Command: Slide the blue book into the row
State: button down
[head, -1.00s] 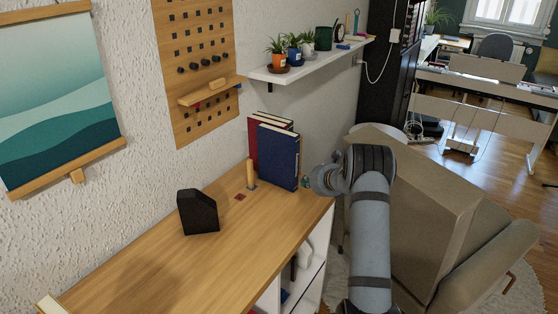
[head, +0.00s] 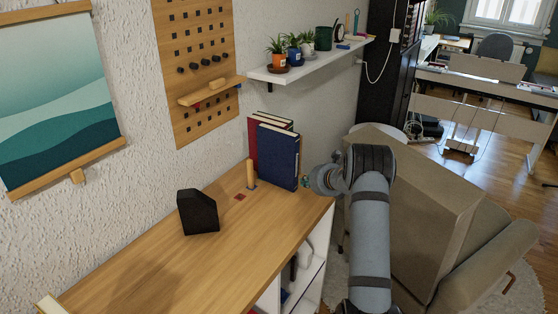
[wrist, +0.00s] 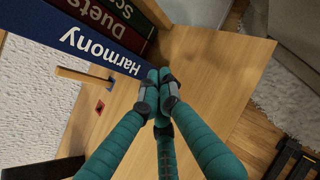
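The blue book (head: 278,157) stands upright on the wooden shelf top, beside a dark red book (head: 256,140). In the wrist view its spine reads "Harmony" (wrist: 75,45), next to a red "Duets" spine (wrist: 110,25) and a dark green spine (wrist: 138,12) that is partly cut off. The blue book sticks out past the red one in the head view. My gripper (wrist: 161,90) has its teal fingers drawn together, with nothing visible between them. Its tips are at the lower end of the blue spine; I cannot tell if they touch. In the head view my gripper is mostly hidden by my wrist.
A wooden post (head: 251,173) stands just left of the books, by a small red mark (head: 240,197). A black block (head: 198,212) stands farther left. The wooden top (head: 150,262) is otherwise clear.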

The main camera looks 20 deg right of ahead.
aim_at(292, 176)
jog(key=shift+w+a, duration=0.1)
jog(key=shift+w+a, duration=0.2)
jog(key=shift+w+a, duration=0.1)
jog(key=shift+w, duration=0.05)
dwell(1.3)
jog(key=shift+s, duration=0.2)
jog(key=shift+w+a, duration=0.75)
jog(key=shift+w, duration=0.25)
dwell(1.1)
jog(key=shift+w+a+p, duration=0.7)
jog(key=shift+w+p, duration=0.1)
jog(key=shift+w, duration=0.1)
jog(key=shift+w+a+p, duration=0.7)
jog(key=shift+w+p, duration=0.05)
jog(key=shift+w, duration=0.1)
dwell(1.5)
jog(key=shift+s+d+f+b, duration=0.2)
jog(key=shift+s+d+b, duration=0.25)
jog(key=shift+b, duration=0.15)
jog(key=shift+s+d+r+b, duration=0.2)
jog(key=shift+s+d+b, duration=1)
jog(key=shift+s, duration=0.35)
